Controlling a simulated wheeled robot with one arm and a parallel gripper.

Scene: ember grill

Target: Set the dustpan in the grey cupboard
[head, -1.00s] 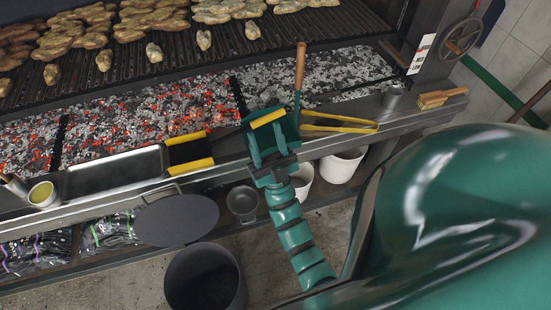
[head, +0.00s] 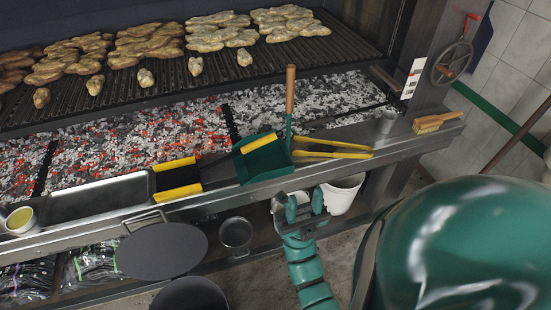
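A green dustpan (head: 267,163) with a yellow lip lies on the steel front ledge of the grill. An upright wooden handle (head: 290,90) with a green stem meets its right side, seemingly its own handle. My gripper (head: 304,207) is just below and in front of the ledge, near the dustpan's lower right. Its two green fingers are apart with nothing seen between them; they look clear of the dustpan. I see no grey cupboard in this view.
Yellow tongs (head: 332,149) lie right of the dustpan, and a black-and-yellow piece (head: 177,178) lies left. A brush (head: 438,122) is at the ledge's right end. A white bucket (head: 343,192) stands under the ledge by my gripper. Glowing coals (head: 150,138) lie behind.

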